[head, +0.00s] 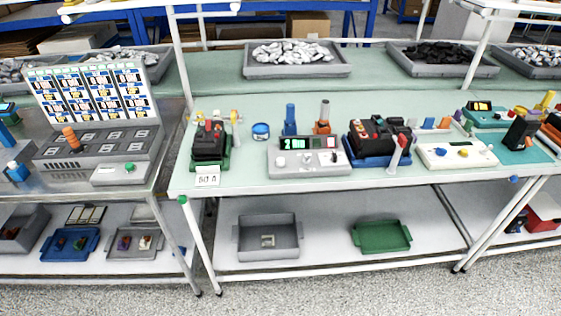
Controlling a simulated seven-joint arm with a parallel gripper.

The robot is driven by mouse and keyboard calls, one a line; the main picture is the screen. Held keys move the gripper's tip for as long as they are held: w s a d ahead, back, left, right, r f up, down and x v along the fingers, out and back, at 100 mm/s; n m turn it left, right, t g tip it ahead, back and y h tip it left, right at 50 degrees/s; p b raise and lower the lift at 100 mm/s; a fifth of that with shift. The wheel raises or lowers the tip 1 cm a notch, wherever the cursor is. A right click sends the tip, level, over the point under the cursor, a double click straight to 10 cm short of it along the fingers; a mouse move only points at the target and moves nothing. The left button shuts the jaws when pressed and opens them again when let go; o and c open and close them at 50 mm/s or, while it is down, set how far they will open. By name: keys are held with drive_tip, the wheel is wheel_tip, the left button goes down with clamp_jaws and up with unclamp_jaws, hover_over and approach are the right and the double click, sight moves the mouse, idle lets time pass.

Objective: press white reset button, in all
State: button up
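A light grey test box (308,162) with a lit green display (295,143) stands near the front edge of the middle bench. Small controls sit on its top face. They are too small for me to tell which one is a white reset button. A black breaker-like unit (209,143) on a green base stands to its left. A larger black unit (378,135) with red parts stands on a blue base to its right. My gripper is not in view.
The bench (245,185) also holds a blue tape roll (261,131), a cream panel (455,154) and upright blue (290,120) and orange tools (323,118). Grey parts trays (297,72) stand behind. A grey console (95,150) is at left. Bins (268,237) sit below.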

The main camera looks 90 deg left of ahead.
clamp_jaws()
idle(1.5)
